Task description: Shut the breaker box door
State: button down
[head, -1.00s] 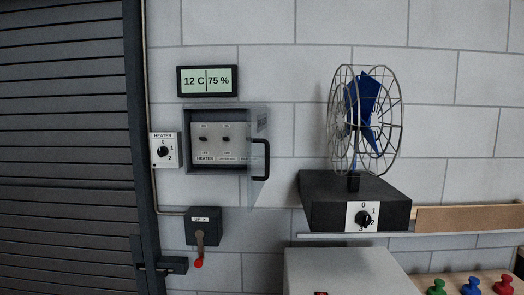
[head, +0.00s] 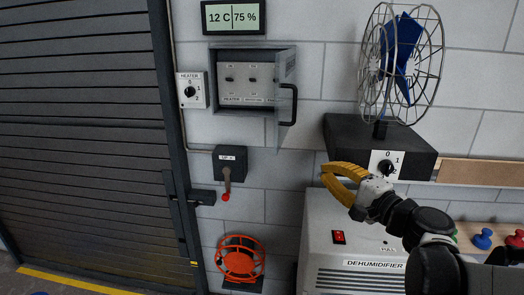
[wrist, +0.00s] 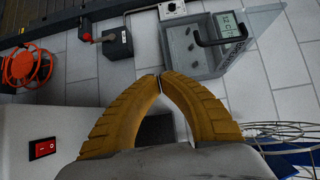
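The breaker box (head: 214,82) is a grey box on the wall in the head view, with several black switches on its panel. Its clear door (head: 284,68) stands open, swung out from the box's right side, with a black handle (head: 294,105) on it. In the wrist view the door's handle (wrist: 220,42) shows at the upper right, beyond the fingertips. My gripper (head: 323,173) has yellow fingers, below and right of the door and apart from it. Its fingertips (wrist: 160,77) meet in the wrist view, with nothing between them.
A caged fan (head: 404,62) on a black base stands right of the door. A dehumidifier (head: 330,215) is below my gripper. A lever switch (head: 230,162) and an orange reel (head: 240,259) are below the box. A heater dial (head: 191,91) is to its left.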

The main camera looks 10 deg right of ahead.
jog(key=s+a+b+x, duration=0.1)
jog(key=a+b+x, duration=0.1)
jog(key=x, duration=1)
jog(key=shift+w+a+b, duration=0.25)
jog(key=shift+a+b, duration=0.2)
jog(key=shift+b, duration=0.1)
jog(key=shift+a, duration=0.1)
